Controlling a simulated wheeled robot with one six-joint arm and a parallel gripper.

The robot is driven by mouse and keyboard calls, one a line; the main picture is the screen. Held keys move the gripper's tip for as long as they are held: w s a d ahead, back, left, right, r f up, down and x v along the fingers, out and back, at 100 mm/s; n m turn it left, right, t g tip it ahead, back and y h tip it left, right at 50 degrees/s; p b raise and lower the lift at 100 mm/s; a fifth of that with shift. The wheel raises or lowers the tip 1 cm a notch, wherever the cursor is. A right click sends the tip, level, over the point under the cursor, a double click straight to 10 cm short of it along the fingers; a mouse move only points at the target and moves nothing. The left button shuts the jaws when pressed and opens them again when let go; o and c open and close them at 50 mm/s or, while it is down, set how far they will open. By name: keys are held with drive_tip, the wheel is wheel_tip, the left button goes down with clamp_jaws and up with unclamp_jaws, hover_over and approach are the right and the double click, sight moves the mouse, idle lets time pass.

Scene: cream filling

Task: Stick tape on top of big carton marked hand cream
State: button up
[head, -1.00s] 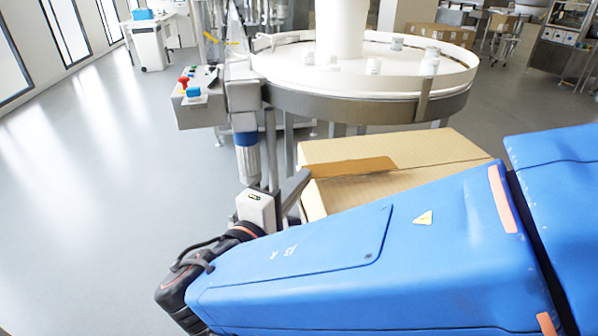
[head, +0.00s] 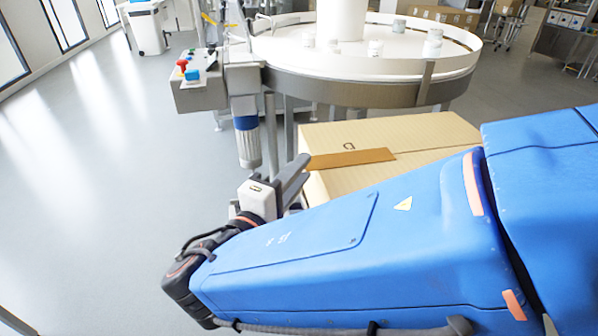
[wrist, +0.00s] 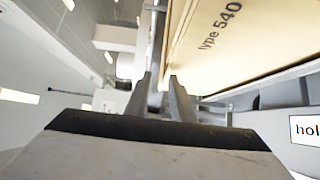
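The big carton (head: 430,137) is tan and shut. It stands right of centre in the head view, below the round table, its near part hidden by my blue arm. A brown strip of tape (head: 350,158) lies along its top seam, from the left edge inward. My gripper (head: 304,168) is at the carton's left edge, near the tape's left end; contact cannot be told. In the wrist view, the fingers of my gripper (wrist: 161,88) are apart with a gap and nothing clearly between them. The carton (wrist: 265,40) fills the upper right there, printed "type 540".
A round white turntable (head: 290,48) with small white jars stands behind the carton. A control box (head: 200,90) with a red button is on its left. Open grey floor (head: 90,200) lies to the left. A partly cut-off sign (wrist: 306,131) shows at right in the wrist view.

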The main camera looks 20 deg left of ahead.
drive_tip(key=s+a, duration=0.1)
drive_tip(key=s, duration=1.6)
drive_tip(key=shift+s+a, duration=0.15)
drive_tip(key=shift+a, duration=0.25)
